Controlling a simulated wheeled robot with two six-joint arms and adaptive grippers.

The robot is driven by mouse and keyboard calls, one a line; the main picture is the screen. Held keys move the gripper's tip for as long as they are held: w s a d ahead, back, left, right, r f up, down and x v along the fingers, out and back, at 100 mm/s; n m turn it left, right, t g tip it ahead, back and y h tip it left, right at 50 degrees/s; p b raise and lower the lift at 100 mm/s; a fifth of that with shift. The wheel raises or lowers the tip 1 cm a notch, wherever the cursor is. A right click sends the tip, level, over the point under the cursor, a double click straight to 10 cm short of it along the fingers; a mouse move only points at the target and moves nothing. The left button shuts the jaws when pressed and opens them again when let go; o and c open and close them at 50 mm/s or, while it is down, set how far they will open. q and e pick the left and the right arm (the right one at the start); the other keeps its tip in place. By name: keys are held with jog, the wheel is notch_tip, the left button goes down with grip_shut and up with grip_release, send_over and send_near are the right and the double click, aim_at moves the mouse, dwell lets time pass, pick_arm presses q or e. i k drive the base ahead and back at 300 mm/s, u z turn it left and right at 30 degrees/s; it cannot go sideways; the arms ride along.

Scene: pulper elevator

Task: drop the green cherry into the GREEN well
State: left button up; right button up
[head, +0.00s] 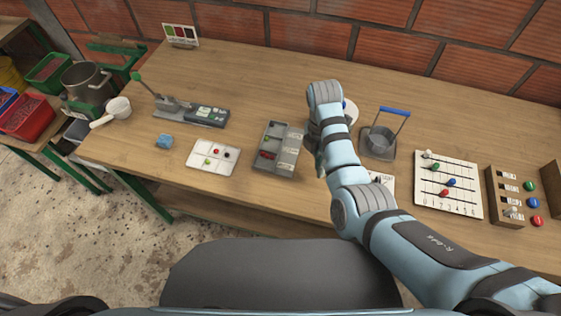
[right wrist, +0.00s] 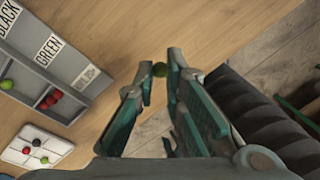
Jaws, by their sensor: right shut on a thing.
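The green cherry (right wrist: 160,70) is between the fingertips of my right gripper (right wrist: 158,72), which is shut on it. The grey sorting box (right wrist: 85,80) has wells and labels reading BLACK and GREEN (right wrist: 48,50); a third label is too small to read. A green cherry (right wrist: 7,85) lies in one well and red cherries (right wrist: 50,100) in another. In the head view the box (head: 288,158) stands mid-table, and my right gripper (head: 313,143) is just right of it, mostly hidden by my arm. The held cherry is hidden there. My left gripper is not in view.
A white tray (head: 213,164) with a few cherries lies left of the box. A blue sponge-like block (head: 165,142) is further left. A grey container with a blue handle (head: 379,143) and a bead board (head: 446,205) stand to the right. The table front is mostly clear.

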aim_at(277, 146)
jog(key=k, duration=0.95)
jog(key=u, duration=0.6)
jog(key=i, duration=1.5)
jog(key=z, duration=0.6)
